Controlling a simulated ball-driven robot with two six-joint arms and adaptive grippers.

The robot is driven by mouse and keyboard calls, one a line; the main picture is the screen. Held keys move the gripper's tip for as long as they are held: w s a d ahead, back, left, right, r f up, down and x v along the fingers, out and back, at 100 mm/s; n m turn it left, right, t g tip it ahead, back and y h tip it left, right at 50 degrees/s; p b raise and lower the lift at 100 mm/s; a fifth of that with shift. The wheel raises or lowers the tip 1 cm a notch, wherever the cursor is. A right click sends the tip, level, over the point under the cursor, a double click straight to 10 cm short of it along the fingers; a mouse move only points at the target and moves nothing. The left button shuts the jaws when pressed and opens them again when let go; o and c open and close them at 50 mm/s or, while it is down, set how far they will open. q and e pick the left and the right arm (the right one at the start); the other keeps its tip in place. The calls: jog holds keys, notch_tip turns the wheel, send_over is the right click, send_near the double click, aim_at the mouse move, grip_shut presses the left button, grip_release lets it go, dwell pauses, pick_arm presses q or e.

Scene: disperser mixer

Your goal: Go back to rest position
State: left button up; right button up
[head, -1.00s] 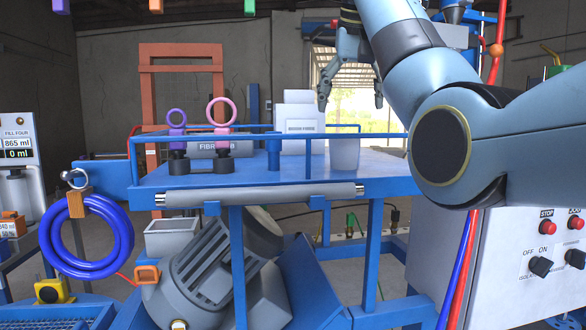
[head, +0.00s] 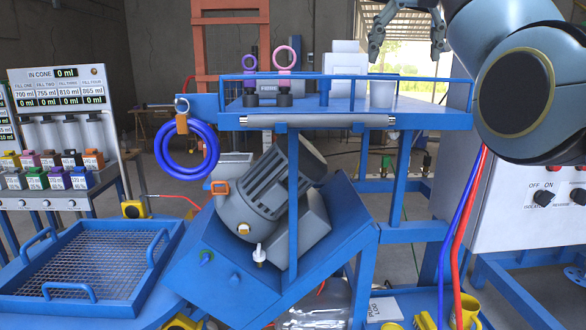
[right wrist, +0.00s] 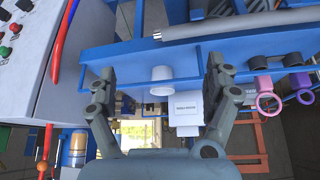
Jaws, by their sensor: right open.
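My right gripper (head: 408,48) hangs at the top right of the head view, above and behind the right end of the blue shelf (head: 440,118). Its fingers are spread and hold nothing. In the right wrist view the open fingers (right wrist: 160,85) stand either side of a white cup (right wrist: 163,79), which appears beyond them on the shelf. My right arm fills the upper right of the head view. My left gripper is not in view.
The shelf bears purple and pink ring-handled pieces (head: 286,62), a white container (head: 345,60) and the cup. A grey mixer motor (head: 255,200) is below. A blue mesh tray (head: 90,265) is at left, a control box (head: 530,200) at right.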

jog(key=s+d+f+g+b, duration=0.1)
jog(key=s+f+g+b, duration=0.15)
jog(key=f, duration=1.35)
jog(key=s+d+f+g+b, duration=0.2)
jog(key=f+g+b, duration=0.15)
jog(key=f, duration=1.25)
jog(key=s+d+f+g+b, duration=0.1)
jog(key=s+f+b, duration=0.2)
jog(key=s+f, duration=0.85)
jog(key=s+d+f+g+b, duration=0.1)
jog(key=s+d+f+b, duration=0.2)
jog(key=f, duration=1.8)
jog(key=s+d+f+n+g+b, duration=0.1)
jog(key=s+f+b, duration=0.5)
jog(key=s+f, duration=1.4)
jog(key=s+d+f+t+b, duration=0.1)
jog(key=s+d+f+b, duration=0.15)
jog(key=s+f, duration=0.95)
jog(key=s+d+f+b, duration=0.2)
jog(key=s+f+b, duration=0.2)
jog(key=s+f, duration=0.85)
jog(key=r+t, duration=0.2)
jog(key=w+r+n, duration=0.1)
jog(key=shift+w+a+r+t+p, duration=0.1)
jog(key=shift+a+r+t+p, duration=0.3)
